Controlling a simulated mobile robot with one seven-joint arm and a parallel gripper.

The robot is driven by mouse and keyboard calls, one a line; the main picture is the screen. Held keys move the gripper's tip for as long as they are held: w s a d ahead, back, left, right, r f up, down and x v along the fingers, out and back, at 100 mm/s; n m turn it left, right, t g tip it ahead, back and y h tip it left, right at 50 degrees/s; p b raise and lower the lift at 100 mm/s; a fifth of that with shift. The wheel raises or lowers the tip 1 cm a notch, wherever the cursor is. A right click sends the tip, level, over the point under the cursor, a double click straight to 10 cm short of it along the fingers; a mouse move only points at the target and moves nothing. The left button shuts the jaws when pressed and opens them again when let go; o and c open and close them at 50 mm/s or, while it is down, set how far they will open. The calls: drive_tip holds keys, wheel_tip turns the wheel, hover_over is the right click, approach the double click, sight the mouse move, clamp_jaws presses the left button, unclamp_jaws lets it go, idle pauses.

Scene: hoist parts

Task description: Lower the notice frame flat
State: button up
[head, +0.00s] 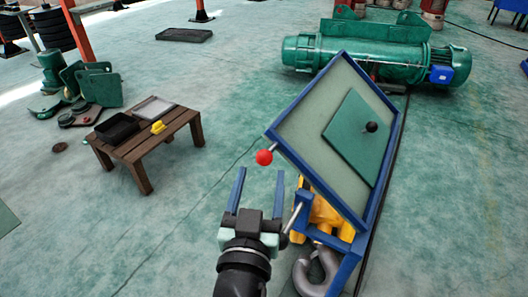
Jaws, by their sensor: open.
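The notice frame (300,125) is a blue-rimmed panel with a pale face, standing tilted on a blue stand (350,262). A green square plate (352,150) with a black knob (371,127) lies on its face. A red ball knob (264,157) sticks out from the frame's left edge on a short rod. My gripper (257,178) is open and empty, its two blue fingers pointing away from me, just below the red knob in the picture. I cannot tell how far apart in depth they are.
A yellow hoist part (322,215) and a grey hook (316,272) sit at the stand. A low wooden table (150,148) with a black tray (117,129) stands left. A green hoist motor (385,55) lies behind. The floor between table and stand is clear.

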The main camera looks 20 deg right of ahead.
sight(261, 163)
drive_tip(key=x, duration=0.6)
clamp_jaws()
idle(0.3)
drive_tip(key=shift+a, duration=0.2)
idle(0.9)
